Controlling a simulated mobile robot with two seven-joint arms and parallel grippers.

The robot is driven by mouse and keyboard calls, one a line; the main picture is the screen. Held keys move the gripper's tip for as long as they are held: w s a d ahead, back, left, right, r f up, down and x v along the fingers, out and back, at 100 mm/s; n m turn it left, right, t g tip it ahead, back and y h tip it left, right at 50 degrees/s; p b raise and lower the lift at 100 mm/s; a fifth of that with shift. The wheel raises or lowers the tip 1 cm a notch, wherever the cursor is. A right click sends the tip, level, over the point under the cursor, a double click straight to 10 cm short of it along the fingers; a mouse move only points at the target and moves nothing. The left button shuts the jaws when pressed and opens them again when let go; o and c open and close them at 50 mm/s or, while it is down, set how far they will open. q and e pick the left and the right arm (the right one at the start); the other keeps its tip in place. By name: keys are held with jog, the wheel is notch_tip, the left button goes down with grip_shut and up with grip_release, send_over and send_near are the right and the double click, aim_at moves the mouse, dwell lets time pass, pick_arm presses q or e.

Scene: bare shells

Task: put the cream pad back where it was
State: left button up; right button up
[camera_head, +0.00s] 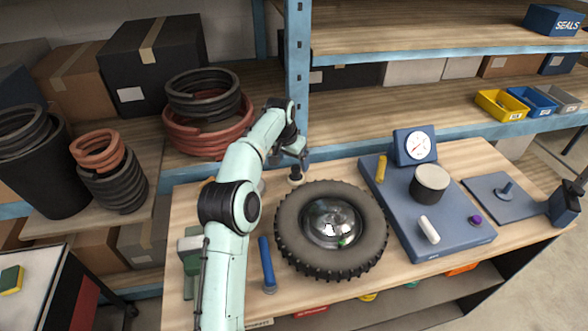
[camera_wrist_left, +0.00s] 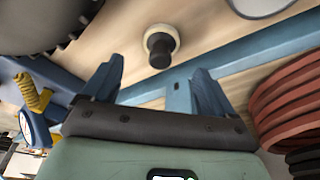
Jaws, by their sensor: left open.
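A round cream pad with a dark knob on it (camera_head: 296,182) stands on the wooden bench, just behind the black tyre (camera_head: 290,240). In the left wrist view the cream pad (camera_wrist_left: 172,36) lies past the fingertips, with its black knob toward the camera. My left gripper (camera_head: 297,148) is above and behind the pad in the head view. In the wrist view its two blue fingers (camera_wrist_left: 155,85) are spread apart with nothing between them. The fingers do not appear to touch the pad. My right gripper is not in view.
A blue tray (camera_head: 455,240) with a dial gauge (camera_head: 418,147), a dark drum with a pale top (camera_head: 430,183) and a white cylinder (camera_head: 429,229) is right of the tyre. A blue post (camera_head: 297,70) rises behind my gripper. Coiled hoses (camera_head: 205,135) lie on the left.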

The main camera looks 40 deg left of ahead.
pick_arm(q)
jog(key=v, duration=0.5)
jog(key=shift+r, duration=0.1)
dwell(0.4)
